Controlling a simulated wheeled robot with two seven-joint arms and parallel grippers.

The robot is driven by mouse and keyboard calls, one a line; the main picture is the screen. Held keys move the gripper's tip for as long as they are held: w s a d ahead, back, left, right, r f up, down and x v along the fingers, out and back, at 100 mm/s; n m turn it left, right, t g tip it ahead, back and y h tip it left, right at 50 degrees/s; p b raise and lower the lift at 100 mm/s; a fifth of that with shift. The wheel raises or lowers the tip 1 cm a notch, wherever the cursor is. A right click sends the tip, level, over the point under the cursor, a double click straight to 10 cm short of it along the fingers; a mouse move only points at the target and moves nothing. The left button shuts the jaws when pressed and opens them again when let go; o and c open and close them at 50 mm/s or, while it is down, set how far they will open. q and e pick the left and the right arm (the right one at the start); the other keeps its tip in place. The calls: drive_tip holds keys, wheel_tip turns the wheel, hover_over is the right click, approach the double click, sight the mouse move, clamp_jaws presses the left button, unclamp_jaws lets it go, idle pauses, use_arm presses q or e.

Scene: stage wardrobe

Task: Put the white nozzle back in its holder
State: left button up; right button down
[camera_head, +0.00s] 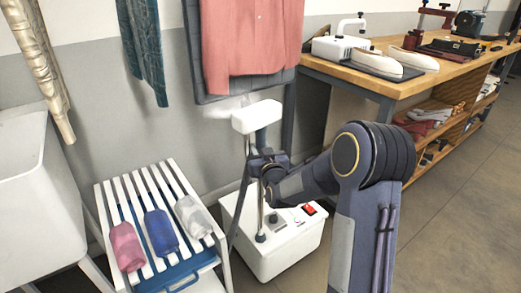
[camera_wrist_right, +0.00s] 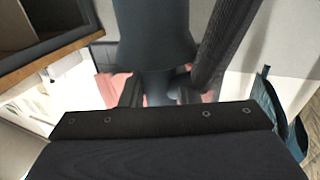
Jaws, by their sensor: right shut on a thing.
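The white nozzle (camera_head: 257,116) is upright in the head view, its wide white head in front of the grey wall and just below the hanging pink shirt. My right gripper (camera_head: 264,157) is shut on its dark teal handle (camera_head: 262,139), below the head. In the right wrist view the handle (camera_wrist_right: 155,38) stands between the two fingers, with a dark ribbed hose (camera_wrist_right: 213,45) beside it. The white steamer base (camera_head: 286,250) with a red switch and a metal pole (camera_head: 261,208) stands on the floor below. I cannot make out the holder. My left gripper is out of view.
A pink shirt (camera_head: 250,35) hangs behind the nozzle. A wooden workbench (camera_head: 395,88) with shoes and tools is at the right. Floor is clear at the lower right.

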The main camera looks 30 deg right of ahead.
drive_tip(key=c, duration=1.4)
unclamp_jaws()
drive_tip(key=shift+f, duration=0.15)
drive_tip(key=b+v, duration=0.2)
drive_tip(key=v, duration=0.9)
drive_tip(key=shift+b, duration=0.4)
